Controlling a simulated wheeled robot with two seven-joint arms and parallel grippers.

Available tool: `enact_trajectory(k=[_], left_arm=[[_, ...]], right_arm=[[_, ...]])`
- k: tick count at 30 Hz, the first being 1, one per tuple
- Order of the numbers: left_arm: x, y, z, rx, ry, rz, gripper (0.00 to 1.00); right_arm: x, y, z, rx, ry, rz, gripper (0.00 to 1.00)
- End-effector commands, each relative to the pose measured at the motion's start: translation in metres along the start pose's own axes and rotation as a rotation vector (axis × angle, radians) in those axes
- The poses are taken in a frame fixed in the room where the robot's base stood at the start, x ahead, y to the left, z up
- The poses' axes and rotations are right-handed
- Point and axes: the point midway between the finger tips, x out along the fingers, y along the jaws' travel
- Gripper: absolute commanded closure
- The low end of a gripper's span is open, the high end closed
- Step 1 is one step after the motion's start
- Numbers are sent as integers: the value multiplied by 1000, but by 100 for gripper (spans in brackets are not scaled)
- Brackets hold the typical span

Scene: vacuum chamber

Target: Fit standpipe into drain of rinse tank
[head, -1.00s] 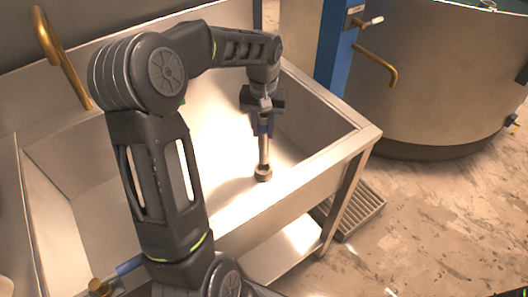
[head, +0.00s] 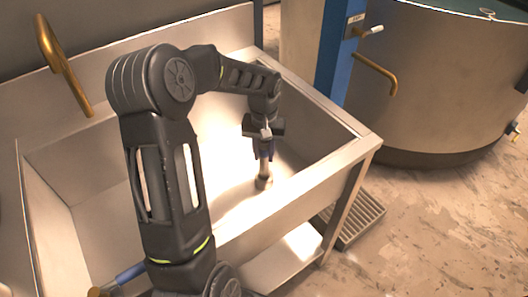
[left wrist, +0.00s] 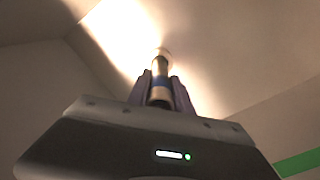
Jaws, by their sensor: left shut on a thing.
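My left gripper (head: 264,146) reaches down inside the rinse tank (head: 95,150), a light metal basin. It is shut on the standpipe (head: 264,178), a short metal pipe with a blue band and a wider lower end. The pipe is close to upright, near the tank's front right part. In the left wrist view the standpipe (left wrist: 160,65) sits between the two fingers and points away from the camera. The drain is not visible; whether the pipe's lower end touches the tank floor cannot be told. My right gripper is not in view.
A brass spout (head: 62,65) hangs over the tank's back left. A large round metal vat (head: 440,90) and a blue post (head: 339,50) stand to the right. A floor grate (head: 358,217) lies beside the tank's leg.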

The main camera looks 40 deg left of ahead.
Motion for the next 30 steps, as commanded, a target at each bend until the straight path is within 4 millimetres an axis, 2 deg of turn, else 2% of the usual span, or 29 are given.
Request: enact_trajectory(k=[6, 7, 14, 23, 26, 30], left_arm=[[4, 0, 0, 0, 1, 0, 100], [3, 0, 0, 0, 0, 0, 72], [3, 0, 0, 0, 0, 0, 53], [1, 0, 0, 0, 0, 0, 52], [-4, 0, -1, 0, 2, 0, 52], [-21, 0, -2, -1, 5, 0, 52]], right_arm=[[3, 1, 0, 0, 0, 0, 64], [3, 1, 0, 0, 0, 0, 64], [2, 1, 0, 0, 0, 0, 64], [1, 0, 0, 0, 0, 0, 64], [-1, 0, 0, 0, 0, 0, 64], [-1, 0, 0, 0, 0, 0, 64]])
